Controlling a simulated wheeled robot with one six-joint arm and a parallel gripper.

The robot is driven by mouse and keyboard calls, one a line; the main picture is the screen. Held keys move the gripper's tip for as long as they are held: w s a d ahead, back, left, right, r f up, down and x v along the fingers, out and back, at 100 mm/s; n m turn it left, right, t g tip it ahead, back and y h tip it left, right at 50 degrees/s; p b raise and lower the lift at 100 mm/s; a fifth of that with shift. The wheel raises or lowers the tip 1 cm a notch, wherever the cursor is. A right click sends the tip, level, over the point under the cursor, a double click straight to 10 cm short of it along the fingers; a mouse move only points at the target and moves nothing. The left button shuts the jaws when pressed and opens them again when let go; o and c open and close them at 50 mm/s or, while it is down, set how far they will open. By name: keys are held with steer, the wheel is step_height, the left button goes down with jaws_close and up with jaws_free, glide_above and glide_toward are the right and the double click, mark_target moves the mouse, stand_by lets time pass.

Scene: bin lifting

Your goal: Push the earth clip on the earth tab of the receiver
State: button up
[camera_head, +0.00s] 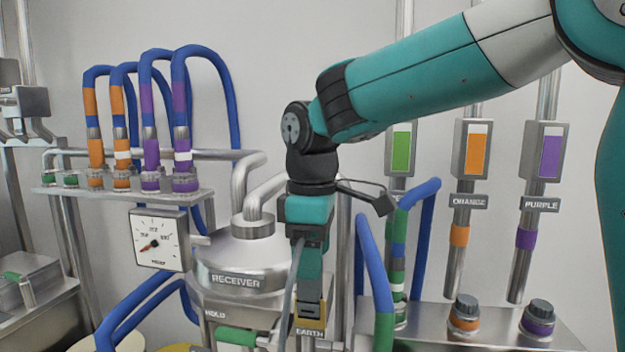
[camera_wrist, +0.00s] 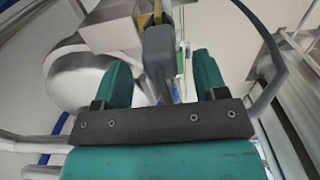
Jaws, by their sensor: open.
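The receiver (camera_head: 243,262) is a rounded steel vessel, left of my gripper in the head view. My gripper (camera_head: 311,282) points down at its right side, above the EARTH label (camera_head: 310,332). In the wrist view my gripper (camera_wrist: 162,75) has its two teal fingers apart. A grey block, seemingly the earth clip (camera_wrist: 158,48), lies between the fingers, with a gap on each side. A yellow-gold piece, seemingly the earth tab (camera_wrist: 160,17), meets the clip's far end. It also shows in the head view (camera_head: 313,311). How far the clip sits on it is unclear.
A grey cable (camera_head: 286,305) hangs beside my gripper. A gauge (camera_head: 160,240) and blue hoses (camera_head: 222,85) stand left. Right are a blue hose (camera_head: 372,262) and hanging pipes with orange (camera_head: 476,150) and purple (camera_head: 549,153) plates. The HOLD label (camera_head: 215,314) is below the receiver.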

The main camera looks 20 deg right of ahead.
step_height(320, 180, up, 13)
steer(key=shift+f+b, duration=0.2)
steer(key=shift+b, duration=0.15)
